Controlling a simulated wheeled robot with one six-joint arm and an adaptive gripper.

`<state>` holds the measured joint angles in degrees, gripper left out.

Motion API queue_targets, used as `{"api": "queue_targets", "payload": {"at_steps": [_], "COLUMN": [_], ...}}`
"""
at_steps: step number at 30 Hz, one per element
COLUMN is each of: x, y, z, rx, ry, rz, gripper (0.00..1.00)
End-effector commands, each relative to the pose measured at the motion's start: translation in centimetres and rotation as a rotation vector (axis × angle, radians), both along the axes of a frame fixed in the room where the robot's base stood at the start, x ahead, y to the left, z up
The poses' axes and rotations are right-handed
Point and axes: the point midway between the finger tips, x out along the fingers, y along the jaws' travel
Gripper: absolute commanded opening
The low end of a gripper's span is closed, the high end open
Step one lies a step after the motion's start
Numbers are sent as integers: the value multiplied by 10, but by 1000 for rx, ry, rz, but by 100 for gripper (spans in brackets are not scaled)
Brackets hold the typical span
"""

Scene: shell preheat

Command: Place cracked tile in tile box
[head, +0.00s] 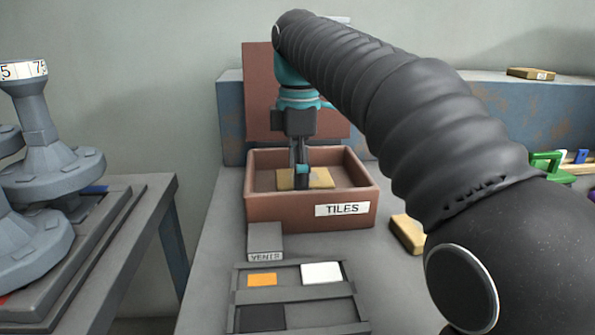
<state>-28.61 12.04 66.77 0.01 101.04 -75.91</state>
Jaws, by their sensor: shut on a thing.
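The tile box (285,217) is a reddish-brown open box labelled TILES, standing on the grey bench. My gripper (302,182) points down inside the box and is shut on a tan tile (321,178). The tile lies roughly flat, low inside the box. My fingers hide its middle, and I cannot make out a crack or tell whether it touches the box floor.
A grey block labelled VENTS (265,240) and a divided tray (295,293) with orange and white pieces stand in front of the box. Another tan block (407,233) lies to its right. A grey stepped fixture (52,165) stands on the left table.

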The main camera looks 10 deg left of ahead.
Motion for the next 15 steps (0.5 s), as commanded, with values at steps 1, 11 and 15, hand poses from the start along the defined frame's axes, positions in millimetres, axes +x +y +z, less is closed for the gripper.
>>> {"api": "queue_targets", "payload": {"at_steps": [1, 11, 15], "x": [0, 0, 0], "y": [0, 0, 0], "z": [-2, -1, 1], "rx": [0, 0, 0], "ry": [-1, 0, 0], "rz": [0, 0, 0], "gripper": [26, 100, 100]}}
